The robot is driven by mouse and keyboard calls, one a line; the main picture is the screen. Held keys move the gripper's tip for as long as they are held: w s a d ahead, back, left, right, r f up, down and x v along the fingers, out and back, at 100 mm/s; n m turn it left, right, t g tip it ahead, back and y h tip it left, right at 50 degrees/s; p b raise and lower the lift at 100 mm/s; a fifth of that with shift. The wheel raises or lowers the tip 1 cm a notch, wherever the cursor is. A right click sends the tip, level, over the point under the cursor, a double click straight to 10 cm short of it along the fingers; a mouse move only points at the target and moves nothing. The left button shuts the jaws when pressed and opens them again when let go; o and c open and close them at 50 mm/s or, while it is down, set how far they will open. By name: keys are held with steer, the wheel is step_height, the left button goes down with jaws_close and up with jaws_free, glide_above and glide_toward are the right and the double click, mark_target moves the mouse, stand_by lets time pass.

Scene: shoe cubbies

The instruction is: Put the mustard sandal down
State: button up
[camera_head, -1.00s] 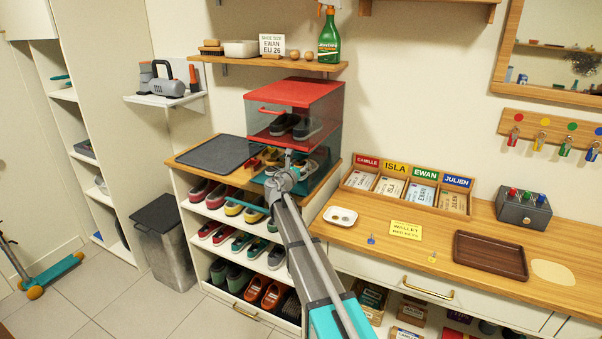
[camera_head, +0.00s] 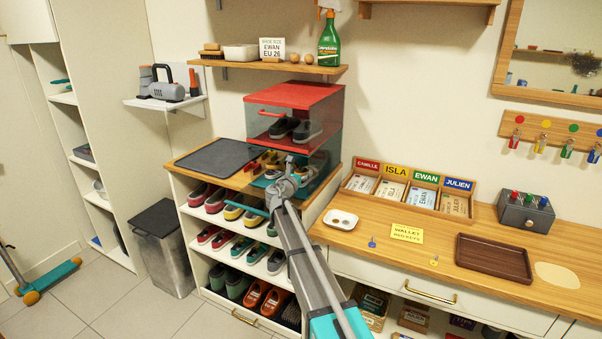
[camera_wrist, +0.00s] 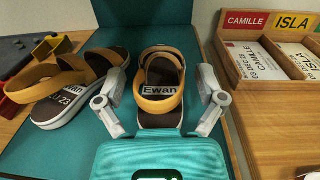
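Two mustard sandals with dark insoles and "Ewan" labels show in the wrist view. The right one (camera_wrist: 160,104) lies flat on the teal floor of the lower box (camera_wrist: 65,150), toe away from me. The left one (camera_wrist: 62,84) lies beside it, angled, near the floor's left edge. My gripper (camera_wrist: 161,88) has one finger on each side of the right sandal, with a visible gap to each finger, so it is open around it. In the head view my gripper (camera_head: 288,165) is at the front of the lower teal box, and my arm partly hides the sandals.
A red-topped box (camera_head: 296,95) with dark shoes sits above the lower box. A dark mat (camera_head: 218,158) lies to the left, with red pieces (camera_head: 262,160) beside it. The card organiser (camera_head: 410,192) stands close on the right. Shoe cubbies (camera_head: 240,245) are below.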

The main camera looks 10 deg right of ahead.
steer(key=shift+r, duration=0.15)
stand_by(0.3)
steer(key=v, duration=1.2)
stand_by(1.2)
